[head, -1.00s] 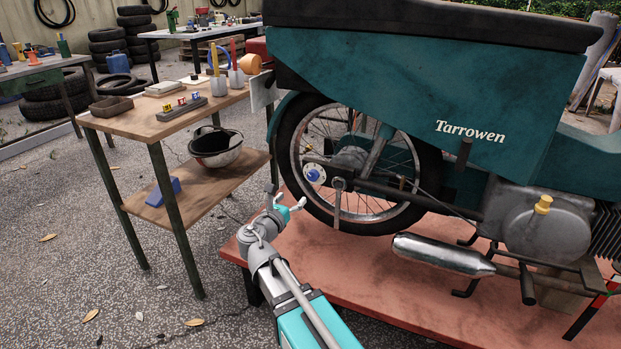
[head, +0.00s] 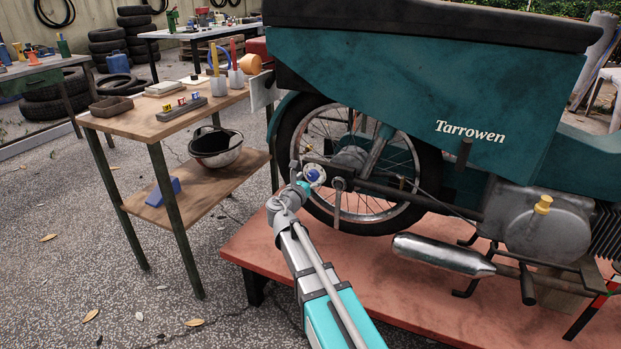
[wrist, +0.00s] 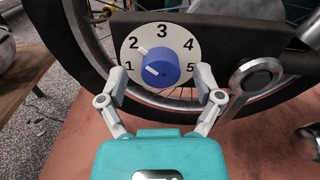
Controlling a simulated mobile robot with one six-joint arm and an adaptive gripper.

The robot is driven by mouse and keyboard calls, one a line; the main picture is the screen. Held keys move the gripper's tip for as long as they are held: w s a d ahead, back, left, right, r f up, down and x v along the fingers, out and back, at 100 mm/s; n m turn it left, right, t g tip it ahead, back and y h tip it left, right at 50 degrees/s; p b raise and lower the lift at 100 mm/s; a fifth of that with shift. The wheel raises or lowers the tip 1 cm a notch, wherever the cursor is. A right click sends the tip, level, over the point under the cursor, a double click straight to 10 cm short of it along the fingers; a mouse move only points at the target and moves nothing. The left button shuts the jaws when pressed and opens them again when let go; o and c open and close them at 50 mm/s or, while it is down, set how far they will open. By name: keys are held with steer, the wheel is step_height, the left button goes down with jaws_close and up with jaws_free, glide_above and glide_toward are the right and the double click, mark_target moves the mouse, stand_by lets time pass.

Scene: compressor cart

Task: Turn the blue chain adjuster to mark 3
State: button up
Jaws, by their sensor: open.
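The blue chain adjuster (wrist: 160,68) is a round knob in the middle of a pale dial plate (wrist: 161,42) numbered 1 to 5, with 3 at the top. My gripper (wrist: 162,83) is open, one finger at each lower side of the dial. The gripper (head: 304,180) also shows in the head view.
The spoked rear wheel (head: 291,128) surrounds the hub, and a dark swingarm bar (wrist: 233,38) runs behind the dial. The motorcycle stands on a red platform (head: 375,275). A wooden table (head: 140,121) is at left.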

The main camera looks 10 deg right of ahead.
steer(key=shift+w+d, duration=0.15)
steer(key=shift+c, duration=0.3)
steer(key=c, duration=1.1)
steer(key=shift+m, duration=0.3)
steer(key=m, duration=0.9)
